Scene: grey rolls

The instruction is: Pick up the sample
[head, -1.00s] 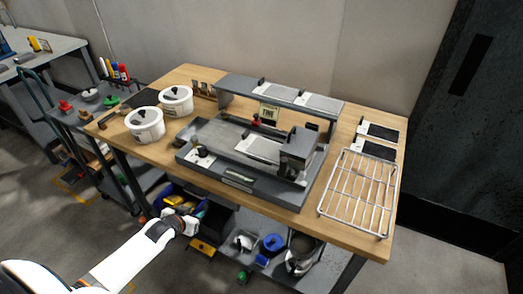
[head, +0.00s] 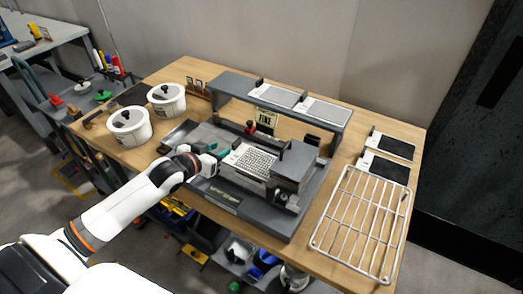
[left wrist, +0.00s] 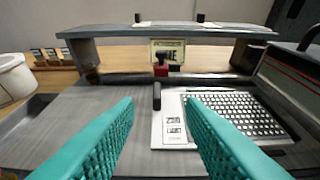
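A flat sample panel with a white end strip and a dark perforated face (head: 250,160) lies on the bed of the grey machine (head: 224,197). It also shows in the left wrist view (left wrist: 235,112), with its labelled white strip just beyond and between the fingers. My left gripper (head: 218,151) is at the panel's left end. In the left wrist view its two teal fingers (left wrist: 160,108) are wide apart with nothing between them held. The panel's far right end is partly hidden by the machine's block (head: 293,168). My right gripper is not in view.
A raised shelf (head: 238,85) with two similar panels (head: 325,110) spans the machine's back. Two more panels (head: 387,168) lie at right, behind a wire rack (head: 362,222). Two white lidded pots (head: 130,126) stand at left. A small sign (head: 265,122) stands behind the bed.

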